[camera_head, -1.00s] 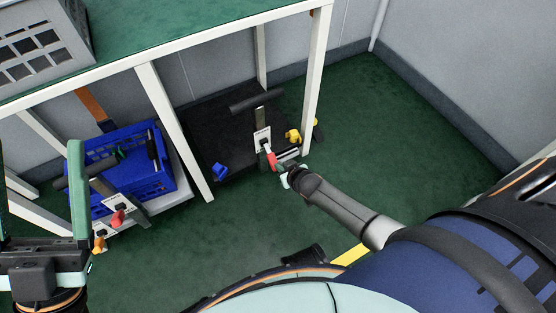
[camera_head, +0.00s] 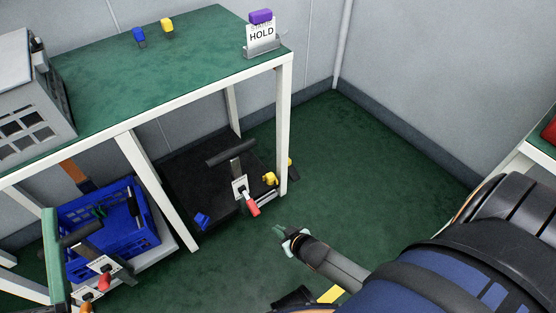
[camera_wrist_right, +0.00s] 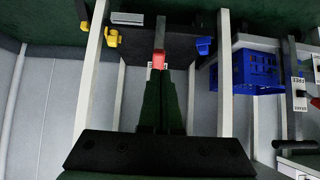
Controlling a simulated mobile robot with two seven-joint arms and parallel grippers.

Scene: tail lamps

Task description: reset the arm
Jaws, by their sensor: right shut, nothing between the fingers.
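My right gripper (camera_head: 287,238) is over the green floor, in front of the table's right leg. Its fingers are together and empty; they also show closed in the right wrist view (camera_wrist_right: 163,105). A red-tipped lever (camera_head: 252,207) on the black platform (camera_head: 185,178) is up and left of it, with a visible gap in the head view. In the right wrist view the red tip (camera_wrist_right: 158,61) appears just beyond my fingertips.
A green-topped table (camera_head: 165,65) with white legs stands over the platform. It carries a grey crate (camera_head: 35,110), a blue block, a yellow block and a HOLD sign (camera_head: 262,36). A blue crate (camera_head: 105,225) sits lower left. Floor right of the table is clear.

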